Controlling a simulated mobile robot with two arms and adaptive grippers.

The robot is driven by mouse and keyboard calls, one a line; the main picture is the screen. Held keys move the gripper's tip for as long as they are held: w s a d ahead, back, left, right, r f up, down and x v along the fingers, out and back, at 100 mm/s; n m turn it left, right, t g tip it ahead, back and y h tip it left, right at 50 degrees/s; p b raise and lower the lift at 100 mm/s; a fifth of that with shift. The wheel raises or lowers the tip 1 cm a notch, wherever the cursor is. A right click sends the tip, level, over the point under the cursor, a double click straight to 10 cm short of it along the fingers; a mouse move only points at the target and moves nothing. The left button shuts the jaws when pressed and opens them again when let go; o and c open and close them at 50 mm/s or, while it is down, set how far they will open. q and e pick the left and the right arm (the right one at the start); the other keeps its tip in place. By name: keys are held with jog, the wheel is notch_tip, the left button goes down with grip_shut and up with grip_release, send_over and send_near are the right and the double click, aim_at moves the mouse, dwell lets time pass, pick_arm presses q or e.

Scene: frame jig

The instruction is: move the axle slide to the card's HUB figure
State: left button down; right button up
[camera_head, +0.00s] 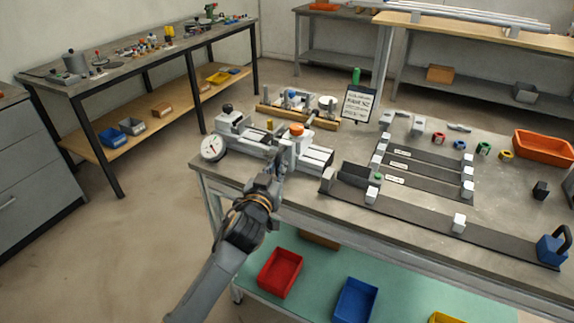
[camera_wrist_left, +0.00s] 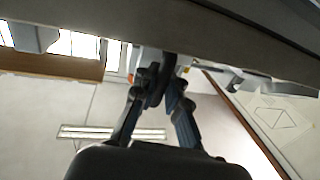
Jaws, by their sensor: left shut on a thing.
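A metal slide unit on rails stands at the bench's left front corner. Its carriage with an orange knob (camera_head: 297,131), which looks like the axle slide, sits toward the right part of the rails. A white round dial (camera_head: 213,147) is at the unit's left end. The card (camera_head: 358,104) stands upright behind it; its figures are too small to read. My left gripper (camera_head: 272,180) is at the front of the carriage. In the left wrist view its fingers (camera_wrist_left: 160,92) are closed on a dark rounded handle (camera_wrist_left: 155,84). My right gripper is not in view.
Dark flat rails with white blocks (camera_head: 459,222) lie to the right on the bench. A blue handled block (camera_head: 552,248) is at the right front. An orange tray (camera_head: 543,147) and small coloured rings lie behind. Red (camera_head: 280,272) and blue (camera_head: 355,300) bins are on the shelf below.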

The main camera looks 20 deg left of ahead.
pick_arm(q)
jog(key=shift+w+a+f, duration=0.1)
jog(key=shift+w+a, duration=0.05)
jog(key=shift+a, duration=1)
jog(key=c, duration=1.5)
grip_release()
jog(key=shift+a, duration=0.1)
jog(key=shift+o, duration=0.6)
jog(key=shift+s+a, duration=0.15)
jog(key=shift+s, duration=0.05)
jog(key=shift+s+d, duration=0.15)
jog(key=shift+d, duration=0.1)
jog(key=s, duration=1.1)
jog(key=shift+s, duration=0.35)
jog(key=shift+a, duration=0.1)
